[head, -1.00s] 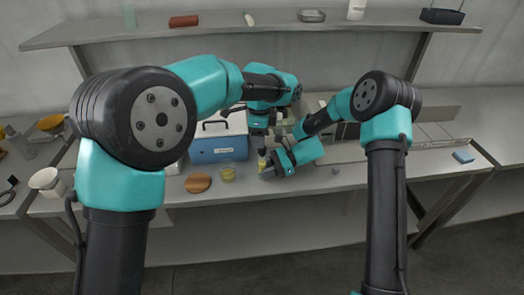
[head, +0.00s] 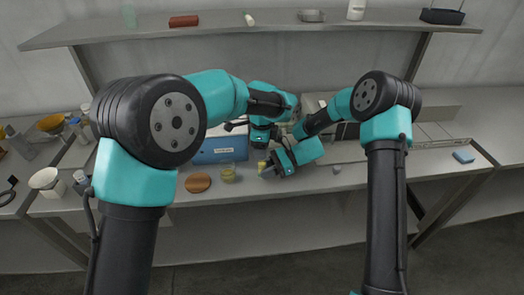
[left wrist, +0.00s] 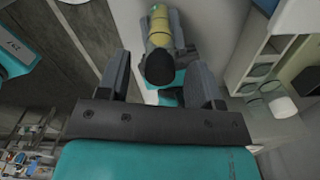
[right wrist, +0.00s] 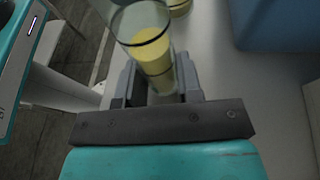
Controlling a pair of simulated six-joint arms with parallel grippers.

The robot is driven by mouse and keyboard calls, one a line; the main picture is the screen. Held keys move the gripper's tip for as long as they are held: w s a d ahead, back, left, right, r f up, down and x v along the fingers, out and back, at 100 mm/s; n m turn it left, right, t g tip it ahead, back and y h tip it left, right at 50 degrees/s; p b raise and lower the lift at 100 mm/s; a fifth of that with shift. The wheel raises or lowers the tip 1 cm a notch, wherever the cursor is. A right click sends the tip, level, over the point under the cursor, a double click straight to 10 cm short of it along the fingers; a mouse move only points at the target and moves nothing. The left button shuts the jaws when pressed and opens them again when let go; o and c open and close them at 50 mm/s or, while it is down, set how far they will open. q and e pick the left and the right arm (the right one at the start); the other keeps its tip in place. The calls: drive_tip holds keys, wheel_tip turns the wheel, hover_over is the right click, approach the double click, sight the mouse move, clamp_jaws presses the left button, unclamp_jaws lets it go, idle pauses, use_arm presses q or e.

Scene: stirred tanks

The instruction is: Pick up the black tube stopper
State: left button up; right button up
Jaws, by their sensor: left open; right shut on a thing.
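The black tube stopper (left wrist: 160,67) shows as a dark round cap in the left wrist view, on the near end of a yellow-filled tube (left wrist: 160,26). My left gripper (left wrist: 160,60) is open, with a finger on each side of the stopper and gaps between. My right gripper (right wrist: 156,70) is shut on the tube, whose clear wall and yellow content (right wrist: 152,52) show in the right wrist view. In the head view the left gripper (head: 263,150) is just above the right gripper (head: 267,170). The stopper cannot be made out there.
A beaker of yellow liquid (head: 228,174) and a round brown disc (head: 198,182) stand on the bench left of the grippers. A blue box (head: 215,149) is behind them. A small grey object (head: 337,169) lies to the right. The bench front there is mostly clear.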

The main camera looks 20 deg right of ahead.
use_arm(q)
drive_tip(key=c, duration=1)
wheel_tip(320, 180, up, 10)
drive_tip(key=shift+r, duration=0.1)
idle(0.4)
idle(0.4)
drive_tip(key=shift+r, duration=2.45)
use_arm(e)
drive_tip(key=o, duration=0.8)
